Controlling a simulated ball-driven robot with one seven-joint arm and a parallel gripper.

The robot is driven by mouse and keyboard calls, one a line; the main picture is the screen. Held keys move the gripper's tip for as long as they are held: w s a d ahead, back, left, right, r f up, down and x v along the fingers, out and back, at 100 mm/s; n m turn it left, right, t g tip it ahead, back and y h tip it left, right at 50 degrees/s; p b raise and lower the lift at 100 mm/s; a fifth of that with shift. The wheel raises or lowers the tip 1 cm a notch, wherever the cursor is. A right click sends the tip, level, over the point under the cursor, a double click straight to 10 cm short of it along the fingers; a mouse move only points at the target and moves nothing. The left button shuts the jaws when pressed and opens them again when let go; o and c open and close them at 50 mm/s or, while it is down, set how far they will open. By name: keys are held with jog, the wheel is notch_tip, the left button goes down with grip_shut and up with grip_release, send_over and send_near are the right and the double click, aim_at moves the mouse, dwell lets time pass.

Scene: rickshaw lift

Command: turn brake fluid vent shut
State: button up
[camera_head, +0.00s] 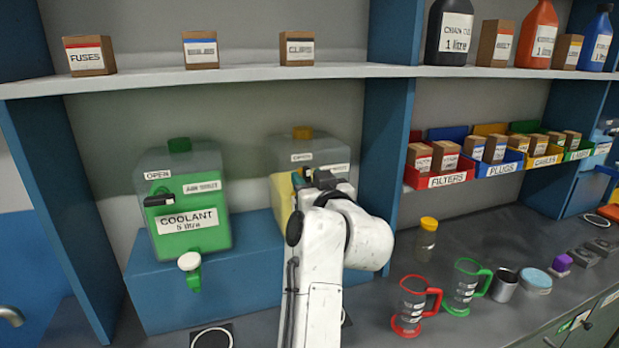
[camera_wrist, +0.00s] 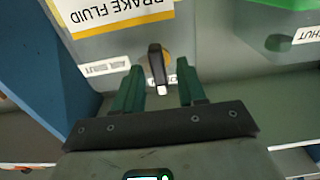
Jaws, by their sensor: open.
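The brake fluid tank (camera_head: 285,150) is a grey translucent box with yellow fluid, beside the coolant tank; my arm hides much of its front. The vent lever (camera_wrist: 157,66) is a dark handle with a pale end, on a yellowish pivot. Small white labels are by it, one partly covered by the lever and one to its left. My gripper (camera_wrist: 160,84) is open, with green fingers on either side of the lever. I cannot tell whether they touch it.
The coolant tank (camera_head: 185,218) stands left on a blue block (camera_head: 190,283), with its own black lever (camera_head: 158,200) and a tap (camera_head: 190,265). A shelf (camera_head: 210,75) runs above and a blue post (camera_head: 386,150) stands right. Red (camera_head: 412,305) and green (camera_head: 466,288) jugs stand on the bench.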

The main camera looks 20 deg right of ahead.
grip_shut()
dwell(0.4)
jog(key=shift+m, duration=0.3)
jog(key=m+b, duration=0.1)
jog(key=m, duration=0.3)
jog(key=m+b, duration=0.1)
jog(key=m, duration=0.3)
jog(key=shift+d+f, duration=0.15)
jog(key=shift+d, duration=0.05)
jog(key=shift+f+m+b, duration=0.2)
jog(key=shift+m+b, duration=0.75)
jog(key=shift+m, duration=3.75)
jog(key=shift+d, duration=0.1)
